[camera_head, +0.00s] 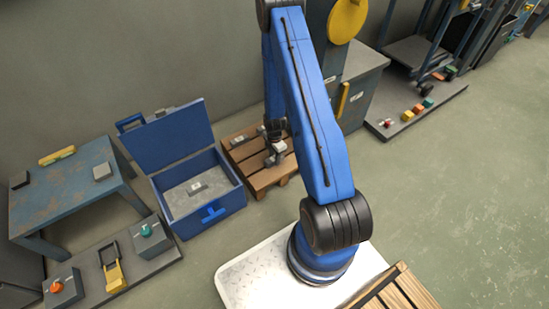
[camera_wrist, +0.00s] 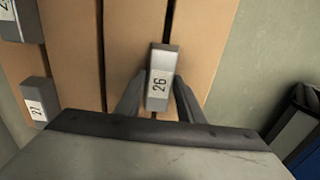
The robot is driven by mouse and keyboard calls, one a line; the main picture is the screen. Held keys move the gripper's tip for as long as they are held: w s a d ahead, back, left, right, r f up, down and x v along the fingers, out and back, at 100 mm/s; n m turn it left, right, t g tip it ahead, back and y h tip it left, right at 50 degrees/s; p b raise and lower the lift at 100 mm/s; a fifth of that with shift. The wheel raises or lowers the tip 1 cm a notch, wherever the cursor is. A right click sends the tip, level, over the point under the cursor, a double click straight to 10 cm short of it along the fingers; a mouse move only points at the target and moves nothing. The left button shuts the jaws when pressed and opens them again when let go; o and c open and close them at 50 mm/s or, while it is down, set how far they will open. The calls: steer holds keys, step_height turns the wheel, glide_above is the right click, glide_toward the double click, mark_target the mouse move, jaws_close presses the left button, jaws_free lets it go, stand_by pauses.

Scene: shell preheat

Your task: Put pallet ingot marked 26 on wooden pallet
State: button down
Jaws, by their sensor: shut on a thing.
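The grey ingot marked 26 (camera_wrist: 159,85) stands out between my gripper's fingers in the wrist view, its white label facing the camera. My gripper (camera_wrist: 158,98) is shut on it, one dark finger on each side. The wooden pallet (camera_wrist: 75,40) lies under the ingot; whether the ingot touches its slats I cannot tell. In the head view my gripper (camera_head: 275,156) is over the pallet (camera_head: 262,180), right of the blue chest. Another ingot, marked 27 (camera_wrist: 37,98), lies on the pallet to the left.
Part of another ingot (camera_wrist: 22,20) shows at the upper left of the wrist view. The open blue chest (camera_head: 222,203) holds a small labelled block (camera_head: 196,187). A worn blue table (camera_head: 75,205) stands at left. A grey cabinet (camera_head: 362,85) stands behind my arm.

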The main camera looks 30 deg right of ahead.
steer(key=shift+f, duration=0.1)
steer(key=c, duration=1.2)
jaws_free()
